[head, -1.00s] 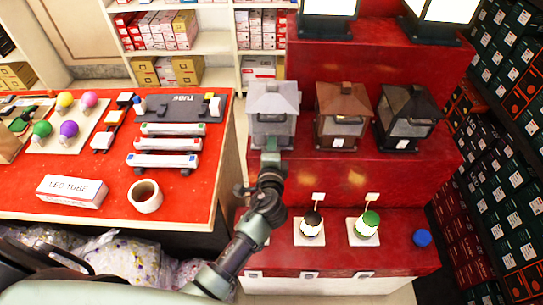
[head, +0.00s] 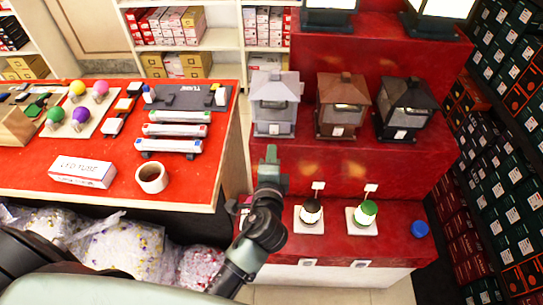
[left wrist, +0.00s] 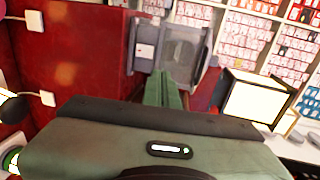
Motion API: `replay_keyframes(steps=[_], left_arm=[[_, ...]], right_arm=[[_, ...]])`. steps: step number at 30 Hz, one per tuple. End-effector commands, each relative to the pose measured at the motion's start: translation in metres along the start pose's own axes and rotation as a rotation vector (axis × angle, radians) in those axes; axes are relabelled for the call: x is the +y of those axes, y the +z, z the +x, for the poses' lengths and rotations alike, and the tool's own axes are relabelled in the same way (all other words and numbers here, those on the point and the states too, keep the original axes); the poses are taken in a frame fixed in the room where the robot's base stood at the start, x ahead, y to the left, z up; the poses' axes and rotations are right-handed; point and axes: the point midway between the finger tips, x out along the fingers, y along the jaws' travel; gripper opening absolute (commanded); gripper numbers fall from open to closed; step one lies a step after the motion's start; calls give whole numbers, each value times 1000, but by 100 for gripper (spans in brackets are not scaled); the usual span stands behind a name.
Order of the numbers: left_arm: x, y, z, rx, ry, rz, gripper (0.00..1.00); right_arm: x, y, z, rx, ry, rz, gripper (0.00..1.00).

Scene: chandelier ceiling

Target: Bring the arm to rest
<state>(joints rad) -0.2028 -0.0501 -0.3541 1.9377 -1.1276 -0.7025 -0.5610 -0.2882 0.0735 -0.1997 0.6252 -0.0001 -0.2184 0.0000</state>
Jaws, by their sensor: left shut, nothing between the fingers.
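My left gripper (head: 270,158) is raised in front of the red stepped display, just below the grey house-shaped lantern (head: 275,104) in the head view. Its green fingers are together with nothing between them; they also show in the left wrist view (left wrist: 165,90), pointing toward a grey lantern (left wrist: 168,52). My left forearm comes up from the bottom of the head view. My right gripper is not in view.
The red display (head: 325,165) also holds a brown lantern (head: 341,105), a black lantern (head: 404,109) and two small lamps (head: 311,212) (head: 366,213). A red-topped table (head: 110,150) with bulbs and tubes stands left. Shelves of boxes stand right.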

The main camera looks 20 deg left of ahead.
Motion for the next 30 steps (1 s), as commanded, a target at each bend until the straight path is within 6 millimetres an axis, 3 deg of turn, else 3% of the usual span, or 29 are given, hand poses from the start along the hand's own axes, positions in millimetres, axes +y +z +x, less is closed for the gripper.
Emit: replay_keyframes(steps=[8,22,26,29,30], left_arm=[[-3,0,-9,0,0,1,0],[4,-1,-8,4,12,-2,0],[49,-7,-4,34,97,-27,0],[114,-11,-3,66,224,-74,0],[145,-12,-5,75,284,-100,0]], right_arm=[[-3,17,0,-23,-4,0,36],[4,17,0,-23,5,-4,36],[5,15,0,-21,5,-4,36],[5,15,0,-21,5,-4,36],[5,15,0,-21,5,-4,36]])
